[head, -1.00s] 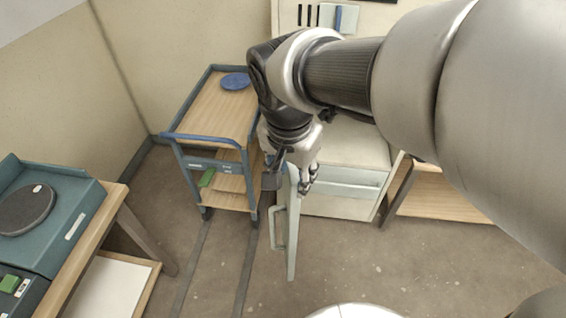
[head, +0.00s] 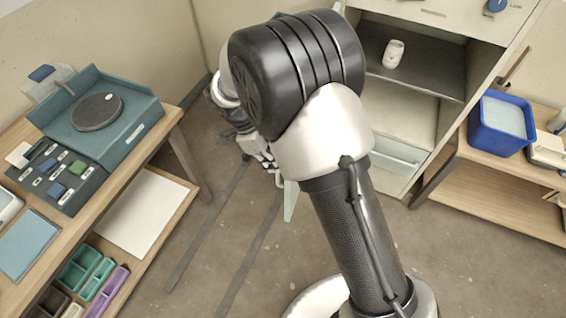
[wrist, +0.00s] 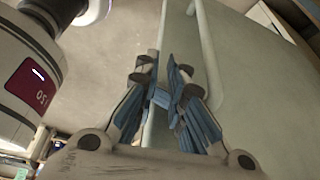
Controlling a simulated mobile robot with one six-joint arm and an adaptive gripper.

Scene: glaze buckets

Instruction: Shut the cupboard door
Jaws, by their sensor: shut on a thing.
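The cupboard (head: 448,28) stands open at the back right in the head view, with its inside and a shelf showing. Its pale door (head: 291,203) stands swung out into the room, mostly hidden behind my arm; only its lower end shows. My gripper (head: 270,160) is at the door, partly hidden by my arm. In the wrist view my gripper (wrist: 165,97) is shut on the door's edge, and the door's pale face (wrist: 255,85) with its long bar handle (wrist: 209,45) lies to the right of the fingers.
A white cup (head: 393,53) stands on the cupboard's dark shelf (head: 428,75). A blue bucket (head: 494,140) is on a wooden bench at right. A wooden table (head: 163,125) with a teal case and trays is at left. The floor between is clear.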

